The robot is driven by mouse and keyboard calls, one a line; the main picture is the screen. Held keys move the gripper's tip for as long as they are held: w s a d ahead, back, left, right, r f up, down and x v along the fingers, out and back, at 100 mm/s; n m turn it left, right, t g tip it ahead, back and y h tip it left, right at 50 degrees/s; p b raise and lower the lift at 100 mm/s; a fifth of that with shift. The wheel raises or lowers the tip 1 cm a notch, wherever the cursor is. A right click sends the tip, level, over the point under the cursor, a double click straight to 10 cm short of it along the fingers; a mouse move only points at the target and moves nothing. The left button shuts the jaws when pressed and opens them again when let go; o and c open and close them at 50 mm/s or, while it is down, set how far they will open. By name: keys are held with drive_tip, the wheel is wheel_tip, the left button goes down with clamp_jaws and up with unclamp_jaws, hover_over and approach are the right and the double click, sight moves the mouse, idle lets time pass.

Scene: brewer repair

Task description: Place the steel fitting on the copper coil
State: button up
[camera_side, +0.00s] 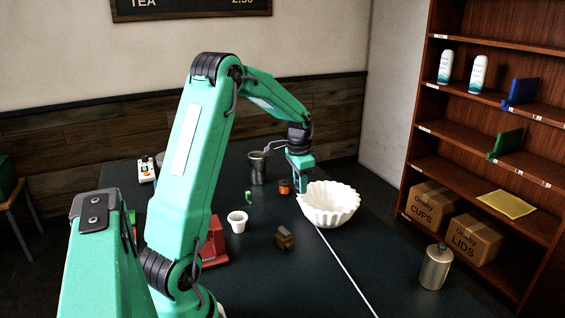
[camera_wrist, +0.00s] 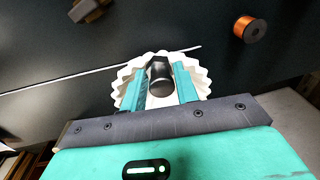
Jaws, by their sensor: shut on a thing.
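The steel fitting (camera_wrist: 160,77) is a dark, shiny short cylinder. In the wrist view my gripper (camera_wrist: 160,88) has its two teal fingers on either side of it and is shut on it. In the side view my gripper (camera_side: 302,188) points down at the left rim of the white fluted bowl; I cannot make out the fitting there. The copper coil (camera_side: 285,187) is a small orange spool on the dark table, just left of my gripper. It also shows at the upper right of the wrist view (camera_wrist: 251,28), apart from the fitting.
The white fluted bowl (camera_side: 331,207) lies beneath my gripper in the wrist view. A dark metal cup (camera_side: 257,168) stands behind the coil. A white cup (camera_side: 237,221), a brown block (camera_side: 286,238) and a metal bottle (camera_side: 436,267) stand nearer. Table room between them is clear.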

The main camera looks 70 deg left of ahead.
drive_tip(key=w+a+r, duration=0.4)
drive_tip(key=w+a, duration=0.2)
drive_tip(key=shift+w+a+n, duration=0.3)
drive_tip(key=shift+a+n, duration=0.1)
hover_over(285, 182)
wheel_tip(285, 182, down, 7)
drive_tip(key=shift+d, duration=0.15)
drive_tip(key=shift+s+f, duration=0.1)
drive_tip(key=shift+f, duration=1.9)
drive_tip(key=shift+f, duration=0.15)
drive_tip(key=o, duration=1)
